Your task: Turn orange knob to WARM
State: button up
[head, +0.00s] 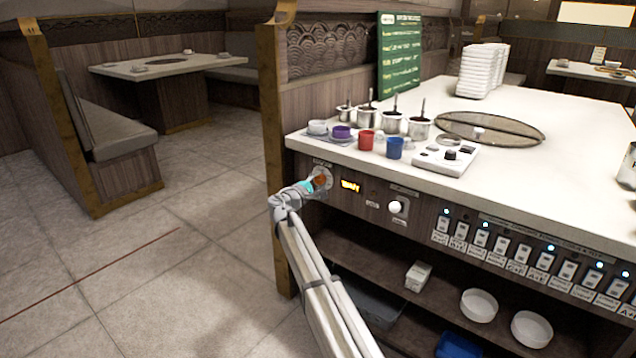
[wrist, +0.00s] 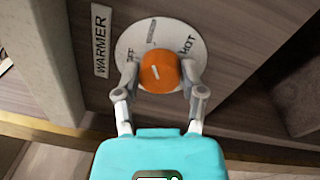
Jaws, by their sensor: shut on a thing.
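The orange knob (wrist: 159,72) sits on a round white dial plate (wrist: 188,38) on the counter's wooden front panel. In the wrist view the plate reads OFF at the left and HOT at the right, with a smaller, unreadable word at the top between them. A WARMER label (wrist: 101,41) is left of the plate. The white line on the knob points up and slightly right. My gripper (wrist: 158,82) is shut on the knob, one finger at each side. In the head view the knob (head: 320,180) is partly hidden by my gripper (head: 312,184).
Right of the dial are a lit orange display (head: 350,186) and a white knob (head: 395,207). A row of switches (head: 524,252) runs further right. Cups and sauce pots (head: 391,124) stand on the counter above. A wooden post (head: 272,150) is close on the left.

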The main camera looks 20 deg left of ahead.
dwell(0.3)
jog(key=o, duration=1.1)
jog(key=shift+o, duration=0.2)
